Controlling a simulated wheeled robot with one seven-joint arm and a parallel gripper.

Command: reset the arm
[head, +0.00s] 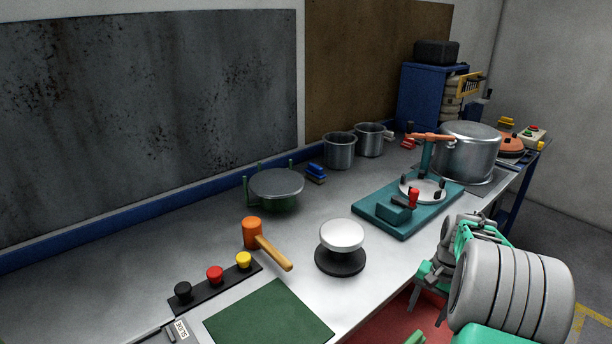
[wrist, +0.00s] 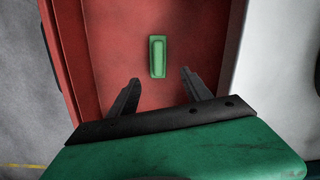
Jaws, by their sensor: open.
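My gripper (wrist: 160,76) shows in the wrist view as two dark fingers, spread apart with nothing between them. Beyond the fingers, a small green handle-like bar (wrist: 158,56) sits on a red panel (wrist: 205,45). The gripper looks apart from the bar, though the exact gap is hard to judge. In the head view, my grey and green arm is at the lower right, beside the front edge of the workbench (head: 120,235).
Near the bench's front edge are a teal fixture (head: 395,222), a white-domed knob (head: 342,236) and a green mat (head: 268,318). A mallet (head: 253,234) lies behind them. A large pot (head: 468,150) stands at the far right. Open floor (head: 570,230) shows right of the bench.

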